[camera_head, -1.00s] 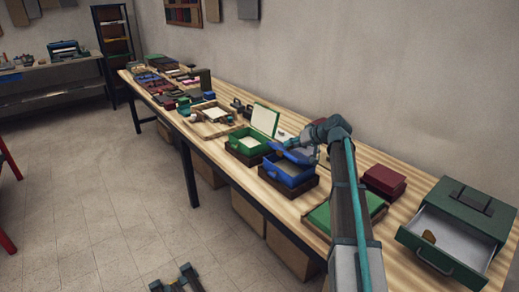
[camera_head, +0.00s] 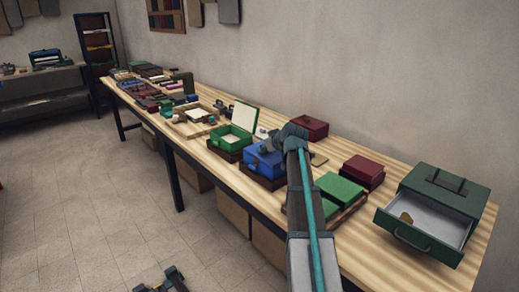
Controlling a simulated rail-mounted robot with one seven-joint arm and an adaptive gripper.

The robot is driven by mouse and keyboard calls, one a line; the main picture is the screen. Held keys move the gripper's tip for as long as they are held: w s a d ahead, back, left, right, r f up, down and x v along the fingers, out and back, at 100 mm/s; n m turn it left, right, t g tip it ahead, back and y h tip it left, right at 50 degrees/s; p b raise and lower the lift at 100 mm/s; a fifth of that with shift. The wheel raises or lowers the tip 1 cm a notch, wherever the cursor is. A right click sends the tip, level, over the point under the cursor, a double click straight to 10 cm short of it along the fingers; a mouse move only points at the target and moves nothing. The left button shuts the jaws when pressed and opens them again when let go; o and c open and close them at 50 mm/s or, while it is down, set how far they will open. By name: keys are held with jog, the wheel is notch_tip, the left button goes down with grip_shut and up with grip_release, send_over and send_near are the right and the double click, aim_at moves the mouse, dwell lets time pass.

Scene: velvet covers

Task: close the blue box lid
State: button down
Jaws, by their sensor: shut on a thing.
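The blue box (camera_head: 264,165) stands on a dark base on the long wooden table, just right of the open green box. Its upper right part is hidden by my arm. Its lid is small and partly covered, so I cannot tell its exact angle. My gripper (camera_head: 269,147) is at the top of the blue box, small, dark and mostly hidden by my arm. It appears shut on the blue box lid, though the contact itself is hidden.
The green box (camera_head: 232,138) has its pale-lined lid up. A maroon box (camera_head: 308,128) is behind my arm. A green box on a dark base (camera_head: 340,188), maroon boxes (camera_head: 363,168) and a dark green case with an open drawer (camera_head: 436,203) stand to the right.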

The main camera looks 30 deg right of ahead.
jog(key=c, duration=0.9)
grip_release()
jog(key=shift+d+f, duration=0.1)
jog(key=v, duration=1.2)
